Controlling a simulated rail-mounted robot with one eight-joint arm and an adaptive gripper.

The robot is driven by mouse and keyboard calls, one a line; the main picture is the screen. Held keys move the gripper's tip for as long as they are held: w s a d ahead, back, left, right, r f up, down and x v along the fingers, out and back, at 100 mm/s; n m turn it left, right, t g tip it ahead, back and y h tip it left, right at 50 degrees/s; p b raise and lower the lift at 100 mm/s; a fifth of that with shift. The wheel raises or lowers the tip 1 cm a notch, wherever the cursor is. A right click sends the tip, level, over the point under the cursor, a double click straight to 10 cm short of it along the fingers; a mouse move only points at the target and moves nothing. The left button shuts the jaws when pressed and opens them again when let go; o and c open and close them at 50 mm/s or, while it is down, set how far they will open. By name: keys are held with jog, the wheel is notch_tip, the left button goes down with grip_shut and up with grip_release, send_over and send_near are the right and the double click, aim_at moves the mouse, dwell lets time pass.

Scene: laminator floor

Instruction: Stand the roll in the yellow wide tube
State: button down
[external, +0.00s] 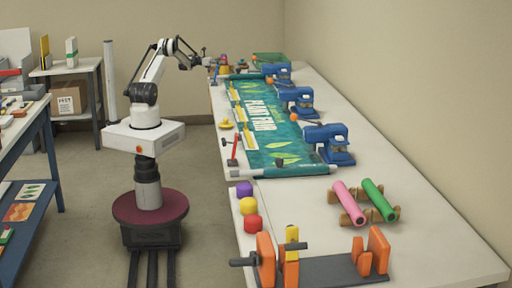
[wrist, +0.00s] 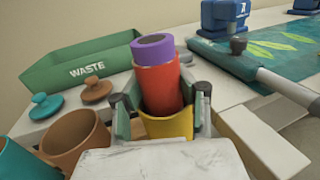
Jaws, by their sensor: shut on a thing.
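The roll (wrist: 160,88) is a red-orange cylinder with a narrower purple end on top, seen in the wrist view. It stands nearly upright, tilted slightly left. The yellow wide tube (wrist: 170,127) shows directly below it. The roll's lower end is hidden behind the tube's near rim and looks to be inside its mouth; how deep I cannot tell. My gripper (wrist: 161,100) is shut on the roll, with one finger on each side. In the external view my gripper (external: 207,62) is at the table's far left end, where these things are small and partly hidden.
A brown open tube (wrist: 75,140) and a teal one (wrist: 12,160) stand left of the yellow tube. Round lids (wrist: 95,90) lie behind them. A green waste bin (wrist: 80,65) stands at the back. A banner (external: 265,125) and blue machines (external: 328,140) fill the table's middle.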

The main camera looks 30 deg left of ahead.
jog(key=shift+f, duration=0.1)
jog(key=shift+c, duration=1.9)
grip_release()
